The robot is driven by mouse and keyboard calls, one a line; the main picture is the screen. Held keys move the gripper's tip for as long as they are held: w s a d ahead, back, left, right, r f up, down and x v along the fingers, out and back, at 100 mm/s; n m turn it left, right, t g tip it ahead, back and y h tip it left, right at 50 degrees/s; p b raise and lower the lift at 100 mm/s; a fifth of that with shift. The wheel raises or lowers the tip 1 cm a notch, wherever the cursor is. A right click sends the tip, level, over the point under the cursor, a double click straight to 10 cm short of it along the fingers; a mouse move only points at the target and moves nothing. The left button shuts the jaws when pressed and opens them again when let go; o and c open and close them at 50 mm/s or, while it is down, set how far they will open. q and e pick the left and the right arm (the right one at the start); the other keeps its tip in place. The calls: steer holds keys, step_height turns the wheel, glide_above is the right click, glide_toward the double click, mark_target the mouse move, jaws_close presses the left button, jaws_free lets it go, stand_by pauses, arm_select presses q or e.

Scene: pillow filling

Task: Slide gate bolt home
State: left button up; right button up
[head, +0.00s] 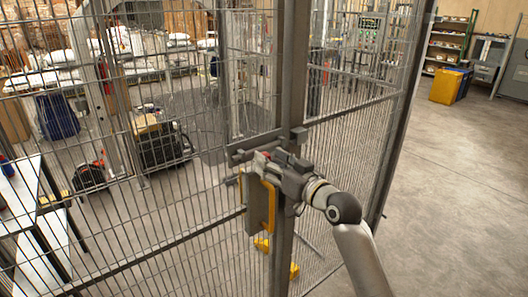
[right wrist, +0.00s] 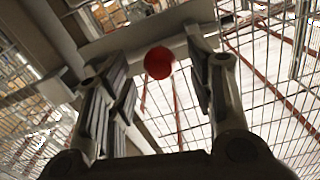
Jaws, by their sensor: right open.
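The mesh gate (head: 180,215) and its grey post (head: 282,90) fill the middle of the head view. A grey horizontal bolt bar (head: 252,145) crosses the post at mid height. My right gripper (head: 262,165) is in front of the post, just below this bar. In the right wrist view a round red knob (right wrist: 158,62) shows between the two open fingers of my right gripper (right wrist: 160,80), with a gap on both sides. A grey bar (right wrist: 140,35) runs behind the knob. The gripper hides much of the bolt in the head view. My left gripper is not in view.
A yellow-edged box (head: 262,205) hangs on the post below my right gripper. Mesh panels stand on both sides. A white table (head: 18,190) is at the left, behind the mesh. The concrete floor (head: 450,200) at right is clear; a yellow bin (head: 446,87) stands far back.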

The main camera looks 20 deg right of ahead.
steer(key=shift+p+x, duration=0.4)
steer(key=shift+x, duration=1.25)
jaws_close()
